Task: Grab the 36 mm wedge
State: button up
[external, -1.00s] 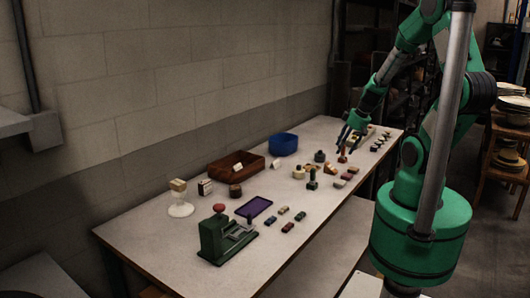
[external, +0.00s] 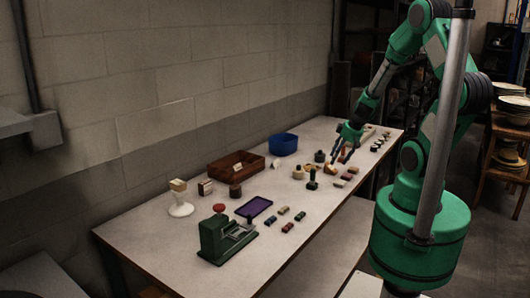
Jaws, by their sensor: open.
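My gripper (external: 342,159) is open over the far half of the white table (external: 180,240), its fingers pointing down among a group of small pieces. An orange-tan piece (external: 330,169) lies just left of and below the fingertips, and a small reddish piece is partly hidden behind the fingers. Several small blocks, pale and dark red, lie to the right of and in front of the fingers. The pieces are too small here to tell which one is the 36 mm wedge. I see nothing held between the fingers.
A dark green stamp-like piece (external: 312,180) stands upright near the gripper. A wooden box (external: 236,173), a blue bin (external: 283,144), a purple tray (external: 254,207) and a green press (external: 217,243) stand further left. Several small coloured blocks lie beside the tray.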

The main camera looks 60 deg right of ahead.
aim_at(332, 167)
jog(key=shift+b+x, duration=0.55)
jog(key=shift+x, duration=1.9)
jog(key=c, duration=0.9)
